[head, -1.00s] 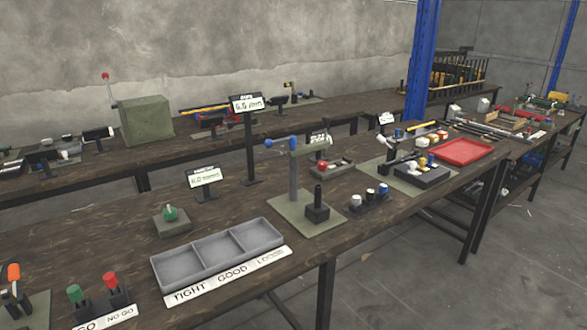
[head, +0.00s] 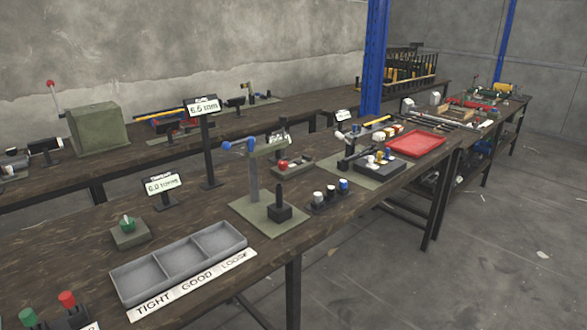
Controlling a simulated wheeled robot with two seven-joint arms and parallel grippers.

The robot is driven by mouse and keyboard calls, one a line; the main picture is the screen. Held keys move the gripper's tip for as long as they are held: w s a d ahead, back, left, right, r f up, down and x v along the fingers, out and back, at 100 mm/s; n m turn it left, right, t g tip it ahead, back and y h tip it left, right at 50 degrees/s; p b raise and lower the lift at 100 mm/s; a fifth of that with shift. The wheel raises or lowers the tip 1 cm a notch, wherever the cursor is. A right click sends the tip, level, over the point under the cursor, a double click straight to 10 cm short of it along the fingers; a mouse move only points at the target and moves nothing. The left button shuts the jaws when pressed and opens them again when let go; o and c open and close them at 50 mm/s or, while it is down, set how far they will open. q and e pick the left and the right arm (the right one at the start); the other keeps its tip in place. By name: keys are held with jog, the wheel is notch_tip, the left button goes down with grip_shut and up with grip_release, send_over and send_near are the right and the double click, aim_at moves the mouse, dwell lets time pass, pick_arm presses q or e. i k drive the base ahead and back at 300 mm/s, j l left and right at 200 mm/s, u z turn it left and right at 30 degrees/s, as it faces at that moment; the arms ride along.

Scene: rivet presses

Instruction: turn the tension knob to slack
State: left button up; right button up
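Neither of my grippers is in view. A green round knob (head: 128,221) sits on a small square grey-green base (head: 131,236) on the near bench, behind the left end of the grey tray. A small sign (head: 162,185) on a stand is behind it; its small heading is too blurred to read surely. A red knob (head: 283,165) sits on another small base (head: 296,169) behind the press. I see no clear label showing which is the tension knob, and neither knob's setting is readable.
A grey three-part tray (head: 180,265) marked TIGHT, GOOD, LOOSE lies along the near bench edge. A rivet press (head: 253,182) with a blue-balled lever stands right of it. Green and red gauges (head: 47,310) are at bottom left. Open floor (head: 480,260) is at right.

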aim_at(282, 165)
jog(key=i+l+u, duration=0.3)
jog(key=i+l, duration=1.2)
